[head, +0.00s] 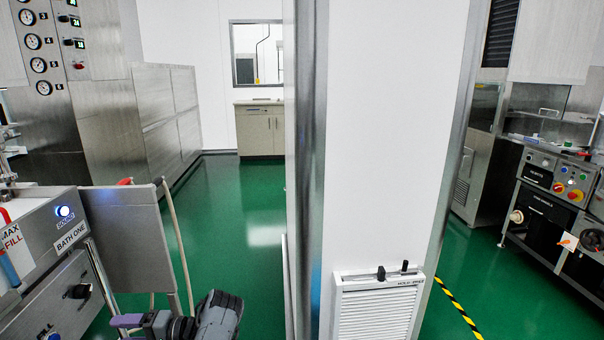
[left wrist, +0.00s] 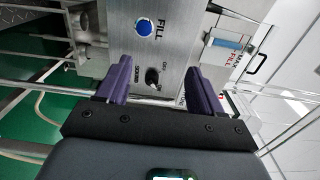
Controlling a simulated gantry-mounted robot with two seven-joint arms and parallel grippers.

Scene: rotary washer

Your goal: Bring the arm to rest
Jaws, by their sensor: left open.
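My left gripper (head: 130,322) is at the bottom edge of the head view, in front of the steel washer unit marked BATH ONE (head: 30,265), partly cut off by the frame. In the left wrist view the two purple fingers of my left gripper (left wrist: 158,68) stand wide apart with nothing between them. Beyond the fingers is the steel panel (left wrist: 180,50), with a blue FILL button (left wrist: 144,27) and a black knob (left wrist: 153,76). I cannot tell how far the fingers are from the panel. My right gripper is not in view.
A lit blue button (head: 63,211) and a black knob (head: 78,291) are on the washer's front. A white wall pillar (head: 390,120) with a louvred vent (head: 375,310) stands right of the gripper. Green floor (head: 235,220) is open behind. A control bench (head: 545,200) stands far right.

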